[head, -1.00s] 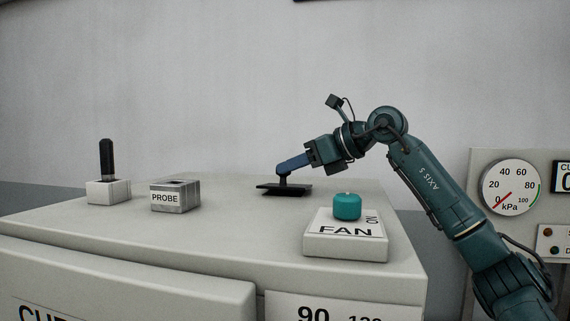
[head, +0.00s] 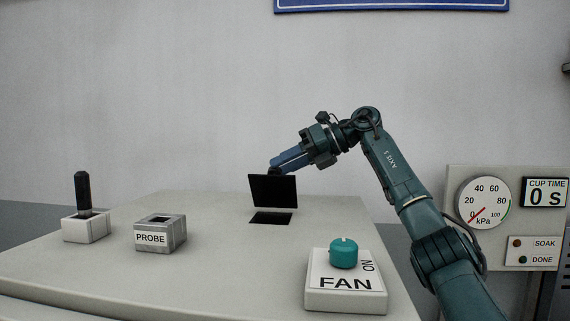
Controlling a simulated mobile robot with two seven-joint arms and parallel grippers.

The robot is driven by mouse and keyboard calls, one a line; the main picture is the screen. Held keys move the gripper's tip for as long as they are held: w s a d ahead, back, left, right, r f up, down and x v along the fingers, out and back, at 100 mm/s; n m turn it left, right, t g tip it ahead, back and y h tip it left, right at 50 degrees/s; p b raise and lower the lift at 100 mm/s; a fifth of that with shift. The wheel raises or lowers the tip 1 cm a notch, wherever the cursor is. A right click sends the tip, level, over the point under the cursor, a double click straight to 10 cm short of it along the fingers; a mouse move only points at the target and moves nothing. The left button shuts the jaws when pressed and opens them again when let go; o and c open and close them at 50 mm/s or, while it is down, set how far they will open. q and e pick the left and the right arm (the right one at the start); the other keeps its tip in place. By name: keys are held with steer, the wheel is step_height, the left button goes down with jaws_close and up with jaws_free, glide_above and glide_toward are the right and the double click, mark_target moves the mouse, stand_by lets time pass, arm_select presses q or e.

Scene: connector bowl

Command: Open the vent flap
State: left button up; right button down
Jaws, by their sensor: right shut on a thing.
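The vent flap (head: 273,192) is a black square plate on top of the pale cabinet. It stands raised, nearly upright, at the back of a dark rectangular opening (head: 271,217) in the cabinet top. My right gripper (head: 276,168) is behind the flap's upper edge, its blue fingers pointing down and left. It is shut on the flap's knob, which is mostly hidden behind the plate. My left gripper is not in view.
On the cabinet top (head: 210,255) stand a black probe (head: 83,190) in a white block (head: 86,228), an empty PROBE socket (head: 160,233) and a teal FAN knob (head: 343,253). A gauge panel (head: 500,218) is at right. The middle of the top is clear.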

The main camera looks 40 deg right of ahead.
steer(key=shift+w+d+f, duration=0.4)
steer(key=shift+w+d, duration=0.1)
steer(key=shift+d, duration=0.2)
steer(key=shift+w+d+f, duration=0.4)
steer(key=shift+w+d, duration=0.1)
steer(key=shift+d, duration=0.15)
steer(key=c, duration=1.1)
jaws_free()
steer(key=shift+d+f, duration=0.1)
steer(key=shift+d, duration=0.1)
steer(key=r+v, duration=0.1)
steer(key=v, duration=1.2)
steer(key=shift+s+a+r, duration=0.2)
